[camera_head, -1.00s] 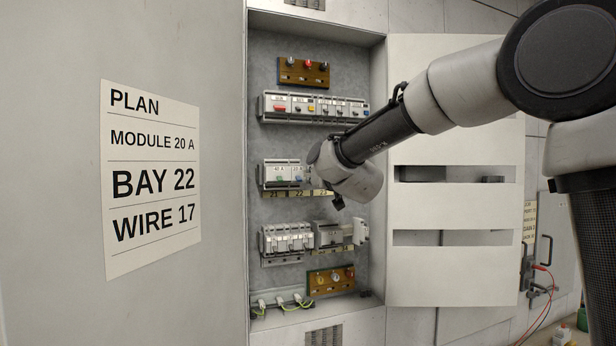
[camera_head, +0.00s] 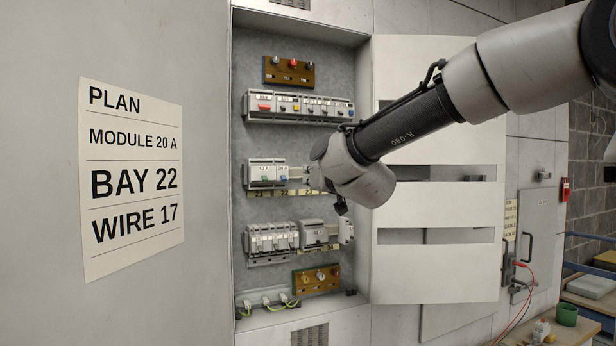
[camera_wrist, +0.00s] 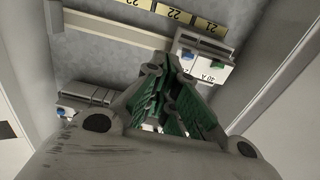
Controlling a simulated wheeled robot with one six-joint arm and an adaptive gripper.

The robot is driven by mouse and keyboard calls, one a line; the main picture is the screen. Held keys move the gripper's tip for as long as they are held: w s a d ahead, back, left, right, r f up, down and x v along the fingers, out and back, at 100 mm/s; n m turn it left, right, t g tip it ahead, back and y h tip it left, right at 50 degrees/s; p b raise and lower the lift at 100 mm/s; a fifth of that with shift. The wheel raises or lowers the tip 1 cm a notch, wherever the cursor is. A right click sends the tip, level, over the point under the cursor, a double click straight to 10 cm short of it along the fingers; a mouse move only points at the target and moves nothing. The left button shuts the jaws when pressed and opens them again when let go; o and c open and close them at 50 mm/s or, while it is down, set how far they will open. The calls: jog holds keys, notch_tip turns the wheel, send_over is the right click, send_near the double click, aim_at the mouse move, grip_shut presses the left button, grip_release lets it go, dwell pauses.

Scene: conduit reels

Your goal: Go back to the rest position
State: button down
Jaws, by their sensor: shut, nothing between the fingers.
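My gripper (camera_head: 312,178) hangs in front of the open cabinet (camera_head: 240,120), at the right end of the middle row. In the wrist view my gripper (camera_wrist: 165,85) shows its green-padded fingers close together, with nothing held. Two white modules (camera_head: 267,172) sit side by side on the middle rail, left of the gripper. They also show in the wrist view (camera_wrist: 203,50), where one is marked 40 A. A yellow strip with bay numbers (camera_wrist: 178,14) runs by the rail. My gripper and wrist hide part of the middle row in the head view.
The plan sheet (camera_head: 131,180) hangs on the grey panel at left. A slotted white cover panel (camera_head: 437,270) stands right of the cabinet, behind my arm. Upper breakers (camera_head: 300,106), lower breakers (camera_head: 272,240) and brown terminal blocks (camera_head: 288,72) fill the other rows. A bench (camera_head: 560,332) is at lower right.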

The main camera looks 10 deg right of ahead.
dwell(0.3)
jog(key=s+a+f+n+g, duration=0.1)
jog(key=s+f+g, duration=0.3)
jog(key=f, duration=0.3)
jog(key=s+f+g, duration=0.4)
jog(key=f, duration=0.3)
jog(key=s+d+f+m+g+h, duration=0.1)
jog(key=s+d+f+h, duration=0.1)
jog(key=s+d, duration=0.7)
jog(key=s+d+f+m+g+h, duration=0.1)
jog(key=s+d+f, duration=0.3)
jog(key=s+d, duration=0.5)
jog(key=s+d+f+m+g+h, duration=0.2)
jog(key=s+d+f+g, duration=0.1)
jog(key=s+d, duration=0.6)
jog(key=shift+s+d+m+h, duration=0.2)
jog(key=shift+d+m+h, duration=0.1)
jog(key=shift+d, duration=0.4)
